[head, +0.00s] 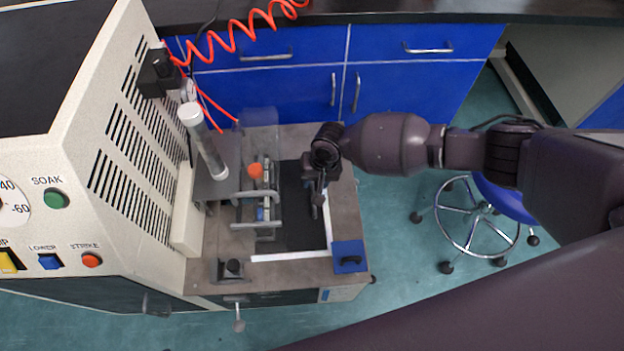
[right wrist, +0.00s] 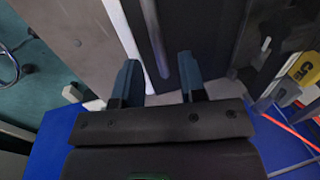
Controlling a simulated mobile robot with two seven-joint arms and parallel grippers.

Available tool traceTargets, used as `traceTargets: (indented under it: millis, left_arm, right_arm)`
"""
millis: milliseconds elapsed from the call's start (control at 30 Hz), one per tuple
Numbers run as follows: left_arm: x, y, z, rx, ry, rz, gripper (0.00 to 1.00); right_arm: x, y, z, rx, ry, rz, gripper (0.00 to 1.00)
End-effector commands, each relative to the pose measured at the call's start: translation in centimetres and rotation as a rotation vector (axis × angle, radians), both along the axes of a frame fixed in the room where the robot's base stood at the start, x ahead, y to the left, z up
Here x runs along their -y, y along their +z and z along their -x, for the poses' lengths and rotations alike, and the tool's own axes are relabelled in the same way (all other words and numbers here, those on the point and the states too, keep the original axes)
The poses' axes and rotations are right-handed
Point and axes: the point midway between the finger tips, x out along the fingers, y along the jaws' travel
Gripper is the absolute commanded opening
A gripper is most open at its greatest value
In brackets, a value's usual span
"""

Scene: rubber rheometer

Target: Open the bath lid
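The bath shows in the head view as a dark rectangular panel (head: 296,222) with a white strip along its right and front edges, set in the grey-brown bench top. I cannot tell for sure whether the panel is the lid or the open bath. My right gripper (head: 318,196) points down over the panel's right side, near the white strip. In the right wrist view its two fingers (right wrist: 160,82) are apart with nothing clearly held. A narrow dark bar with light edges (right wrist: 154,38) runs up from between them; contact cannot be told. My left gripper is not in view.
A metal frame with an orange knob (head: 256,170) and a clear upright panel (head: 260,130) stand left of my right gripper. The cream control cabinet (head: 120,130) is farther left. A wheeled stool (head: 480,210) stands right.

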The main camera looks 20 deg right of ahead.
Motion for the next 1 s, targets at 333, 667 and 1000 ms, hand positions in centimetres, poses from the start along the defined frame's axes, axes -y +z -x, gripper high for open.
traceTargets:
  millis: [333, 667, 1000]
  left_arm:
    - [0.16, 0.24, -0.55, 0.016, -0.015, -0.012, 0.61]
    - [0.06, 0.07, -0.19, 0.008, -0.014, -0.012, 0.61]
    - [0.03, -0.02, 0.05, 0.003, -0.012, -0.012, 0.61]
  right_arm:
    - [-0.31, -1.4, -0.14, 0.002, 0.0, -0.001, 0.38]
    - [-0.29, -1.35, -0.16, 0.003, 0.0, 0.0, 0.13]
    - [-0.27, -1.37, -0.13, 0.002, 0.001, 0.0, 0.0]
